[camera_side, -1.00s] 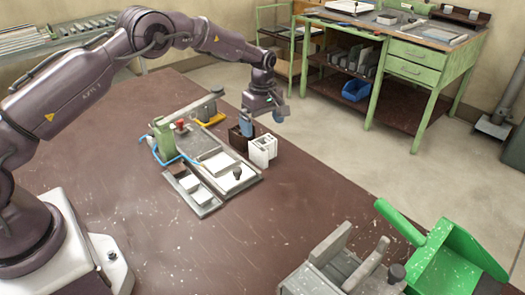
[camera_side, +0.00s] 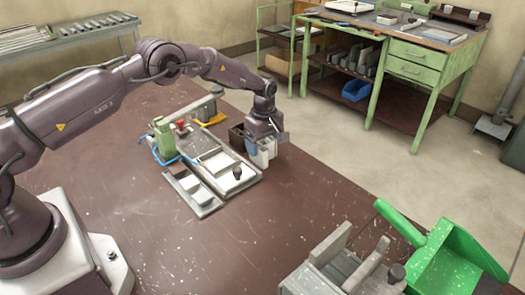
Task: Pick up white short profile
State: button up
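The white short profile (camera_side: 263,158) stands upright on the brown table, just right of the fixture plate, beside a dark brown block. My gripper (camera_side: 262,147) is down at the white profile, with its bluish-grey fingers at the left and right of it. The fingers and the gripper body hide much of the profile. At this size I cannot tell whether the fingers press on it or stand slightly apart. The profile appears to be at table height.
The dark brown block (camera_side: 237,138) stands close to my gripper on the left. The clamp fixture (camera_side: 207,203) with its white pieces and green clamp (camera_side: 164,138) lies left of it. A grey vise (camera_side: 340,265) and green dustpan (camera_side: 455,258) are at front right. The table between is clear.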

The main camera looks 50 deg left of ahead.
jog(key=c, duration=0.4)
jog(key=shift+r, duration=0.1)
jog(key=shift+r, duration=0.55)
jog(key=s+d+r, duration=0.1)
jog(key=s+r, duration=1.1)
jog(key=s, duration=0.1)
jog(key=shift+n, duration=0.3)
jog(key=shift+w+a+f, duration=0.15)
jog(key=shift+a+f, duration=0.95)
jog(key=shift+f, duration=0.7)
jog(key=shift+w+a+f, duration=0.15)
jog(key=shift+a+f, duration=0.95)
jog(key=shift+f, duration=0.75)
jog(key=shift+w+a+f, duration=0.15)
jog(key=shift+a+f, duration=0.95)
jog(key=shift+f, duration=0.7)
